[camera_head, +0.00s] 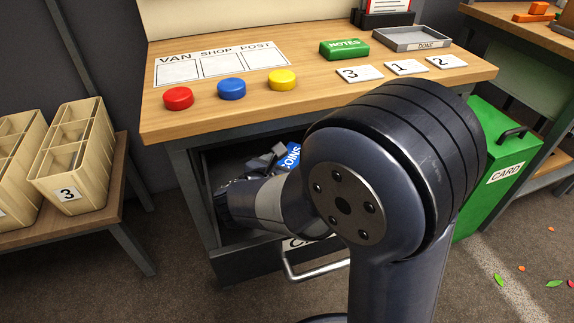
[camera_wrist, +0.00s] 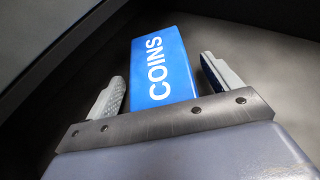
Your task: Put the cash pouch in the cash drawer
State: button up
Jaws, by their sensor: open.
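A blue block-shaped pouch marked COINS (camera_head: 291,157) is inside the pulled-out drawer (camera_head: 240,265) under the bench. In the wrist view, the COINS pouch (camera_wrist: 160,70) lies between the two fingers of my gripper (camera_wrist: 160,80), with a visible gap on each side. My gripper (camera_head: 268,158) is open and reaches down into the drawer. My arm hides much of the drawer's right part. A green block marked NOTES (camera_head: 344,49) lies on the bench top. Whether the pouch rests on the drawer floor is hard to tell.
On the bench (camera_head: 220,110) are red (camera_head: 178,98), blue (camera_head: 231,89) and yellow (camera_head: 282,80) discs, number cards (camera_head: 405,67) and a DONE tray (camera_head: 412,39). A green CARD bin (camera_head: 485,190) stands right. Divided boxes (camera_head: 75,160) stand left. The drawer handle (camera_head: 315,270) sticks out in front.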

jog(key=shift+r, duration=0.25)
jog(key=shift+s+a+r+p, duration=0.2)
jog(key=shift+s+p, duration=0.1)
jog(key=p+v, duration=0.3)
jog(key=v, duration=0.8)
jog(key=shift+s+f, duration=0.1)
jog(key=shift+s, duration=0.05)
